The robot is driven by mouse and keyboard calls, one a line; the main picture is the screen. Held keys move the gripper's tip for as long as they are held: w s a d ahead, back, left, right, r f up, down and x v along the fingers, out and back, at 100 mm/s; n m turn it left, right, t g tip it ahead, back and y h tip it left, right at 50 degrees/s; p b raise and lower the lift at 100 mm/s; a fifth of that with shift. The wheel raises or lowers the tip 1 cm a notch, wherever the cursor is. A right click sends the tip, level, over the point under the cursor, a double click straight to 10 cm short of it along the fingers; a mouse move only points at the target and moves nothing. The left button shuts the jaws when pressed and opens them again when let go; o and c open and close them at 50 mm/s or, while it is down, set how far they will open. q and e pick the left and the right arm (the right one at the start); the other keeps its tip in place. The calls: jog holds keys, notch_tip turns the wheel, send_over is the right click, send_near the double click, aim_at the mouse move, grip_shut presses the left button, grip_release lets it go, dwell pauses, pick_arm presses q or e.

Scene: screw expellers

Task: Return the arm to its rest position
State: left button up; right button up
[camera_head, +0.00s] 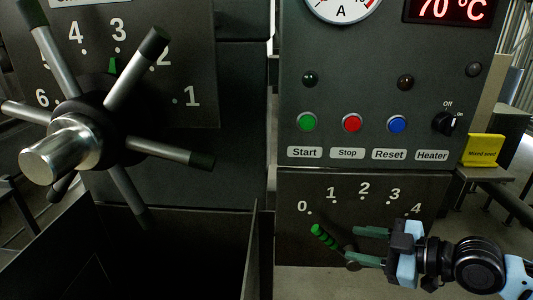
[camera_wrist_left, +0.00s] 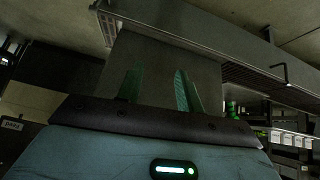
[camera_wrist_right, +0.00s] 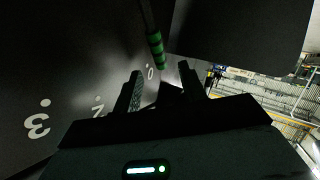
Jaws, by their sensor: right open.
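My right gripper (camera_head: 350,247) is open beside a green-ribbed lever handle (camera_head: 323,236) on the lower panel. The lever tilts up and left toward the 0 mark. In the right wrist view, the fingers (camera_wrist_right: 160,80) are apart with nothing between them, and the lever handle (camera_wrist_right: 156,50) shows beyond their tips. My left gripper is outside the head view. In the left wrist view, its two green fingers (camera_wrist_left: 155,75) stand apart and empty in front of a dark grey surface.
A control panel (camera_head: 380,110) carries green, red and blue buttons, a heater knob (camera_head: 446,123) and a red temperature display (camera_head: 449,10). A large spoked handwheel (camera_head: 95,135) stands out at the left. A yellow "Mixed seed" sign (camera_head: 483,150) sits at the right.

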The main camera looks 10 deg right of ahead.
jog(key=s+a+f+m+h+p, duration=0.1)
jog(key=s+a+f+m+h, duration=0.3)
jog(key=f, duration=0.6)
jog(key=s+f+m+y+p, duration=0.1)
jog(key=s+f+m, duration=0.1)
jog(key=s+f, duration=0.6)
pick_arm(q)
jog(key=w+r+t+p, duration=0.1)
jog(key=w+r+p, duration=0.1)
jog(key=r, duration=0.3)
jog(key=shift+w+a+r, duration=0.2)
jog(key=shift+w+a, duration=0.1)
jog(key=shift+w, duration=0.45)
pick_arm(e)
jog(key=s+a+f+m+g+h, duration=0.1)
jog(key=s+a+f+m+h, duration=0.2)
jog(key=s+f, duration=1)
jog(key=s+m+h, duration=0.1)
jog(key=s+m, duration=0.1)
jog(key=s, duration=0.2)
jog(key=shift+g+h, duration=0.3)
jog(key=shift+g, duration=0.1)
jog(key=shift+a, duration=0.1)
pick_arm(q)
jog(key=shift+d, duration=0.2)
